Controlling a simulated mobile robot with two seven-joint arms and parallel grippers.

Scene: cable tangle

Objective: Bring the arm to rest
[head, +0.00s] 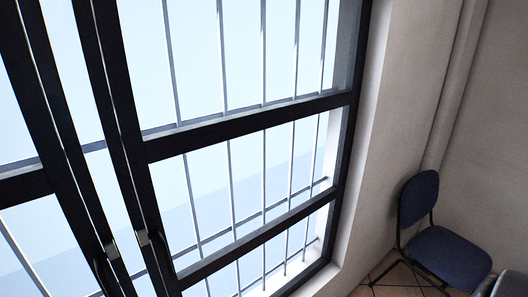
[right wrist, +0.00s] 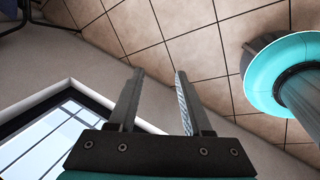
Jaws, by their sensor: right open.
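My right gripper (right wrist: 159,73) shows in the right wrist view. Its two dark fingers are apart with nothing between them, and tiled floor and wall base show behind them. My left gripper is in neither view. No cables show in either view.
A dark-framed barred window (head: 250,120) fills most of the head view. A dark blue chair (head: 450,255) stands by the pale wall (head: 410,110) at the lower right. Tiled floor (right wrist: 200,55) in the right wrist view looks clear near the gripper.

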